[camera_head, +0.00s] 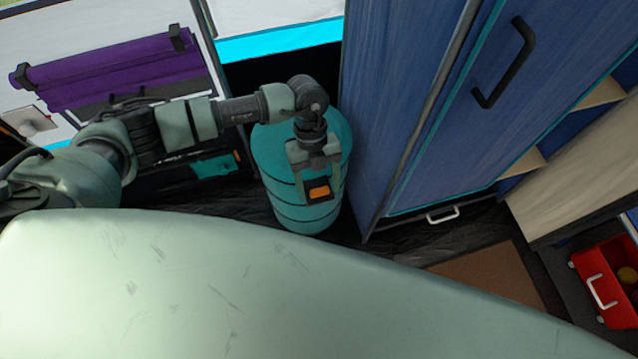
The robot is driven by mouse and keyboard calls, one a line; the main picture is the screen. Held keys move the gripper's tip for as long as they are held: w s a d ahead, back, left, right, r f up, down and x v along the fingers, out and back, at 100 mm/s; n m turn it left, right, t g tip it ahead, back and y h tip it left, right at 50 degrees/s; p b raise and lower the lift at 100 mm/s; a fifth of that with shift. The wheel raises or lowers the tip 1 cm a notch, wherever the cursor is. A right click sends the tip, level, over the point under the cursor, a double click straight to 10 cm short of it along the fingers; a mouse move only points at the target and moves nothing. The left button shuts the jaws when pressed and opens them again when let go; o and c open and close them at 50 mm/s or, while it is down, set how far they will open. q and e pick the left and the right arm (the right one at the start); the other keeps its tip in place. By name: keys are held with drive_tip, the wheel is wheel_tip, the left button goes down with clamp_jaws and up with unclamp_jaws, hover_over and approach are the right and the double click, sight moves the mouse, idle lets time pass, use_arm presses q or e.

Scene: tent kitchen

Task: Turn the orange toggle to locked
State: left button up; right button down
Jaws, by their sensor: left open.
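The gripper is open, with one finger on each side of the toggle. I cannot tell whether the fingers touch it. The wrist and gripper hide part of the barrel's top. The toggle's setting is too small to read. My right gripper is not in view.
A tall blue cabinet (450,120) with a black handle (508,65) stands close on the barrel's right. A purple roll (110,70) hangs at the upper left. A red crate (607,275) with a white handle is at the far right. Dark floor lies around the barrel.

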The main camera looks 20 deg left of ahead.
use_arm(q)
drive_tip(key=c, duration=1.4)
